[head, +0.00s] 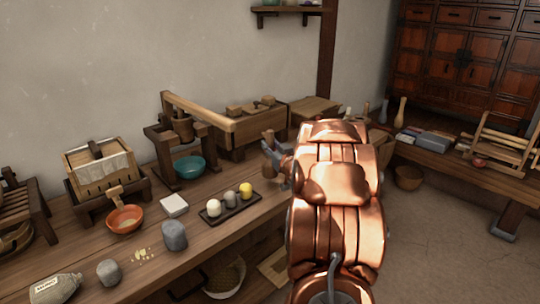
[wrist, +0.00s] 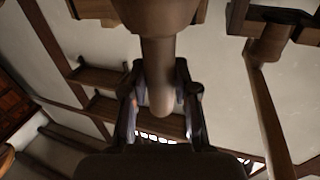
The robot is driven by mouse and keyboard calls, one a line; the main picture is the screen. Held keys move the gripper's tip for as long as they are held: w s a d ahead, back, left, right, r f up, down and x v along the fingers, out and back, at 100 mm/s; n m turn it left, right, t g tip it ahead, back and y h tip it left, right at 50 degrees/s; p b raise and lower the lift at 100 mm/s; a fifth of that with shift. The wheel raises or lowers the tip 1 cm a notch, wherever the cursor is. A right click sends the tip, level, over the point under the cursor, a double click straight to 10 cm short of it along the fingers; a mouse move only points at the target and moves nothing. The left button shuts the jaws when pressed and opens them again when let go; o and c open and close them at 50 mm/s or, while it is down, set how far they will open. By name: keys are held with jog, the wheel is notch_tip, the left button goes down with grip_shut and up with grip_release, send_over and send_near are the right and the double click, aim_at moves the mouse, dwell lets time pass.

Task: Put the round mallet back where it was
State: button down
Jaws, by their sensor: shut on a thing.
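The round mallet (wrist: 157,60) is wooden, with a thick head at the top edge of the wrist view and a handle whose rounded end points toward the camera. My gripper (wrist: 159,95) has a dark finger on each side of this handle and is shut on it. In the head view my gripper (head: 276,162) is partly hidden by my copper arm, over the right part of the long bench (head: 255,205). The mallet is mostly hidden there. I cannot tell whether its head touches anything.
Near the gripper are a wooden box (head: 252,130) and a dark tray (head: 231,209) with small white, grey and yellow pieces. A press frame (head: 163,150), teal bowl (head: 189,167), orange bowl (head: 124,219) and white block (head: 174,205) stand left. A second bench (head: 450,166) stands right, with open floor before it.

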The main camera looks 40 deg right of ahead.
jog(key=shift+w+d, duration=0.3)
jog(key=shift+w, duration=0.3)
jog(key=shift+f+b, duration=0.3)
jog(key=shift+f, duration=1.45)
jog(key=shift+f, duration=0.15)
jog(key=c, duration=0.9)
grip_release()
jog(key=shift+s, duration=0.15)
jog(key=shift+b+v, duration=0.8)
jog(key=shift+v, duration=5.15)
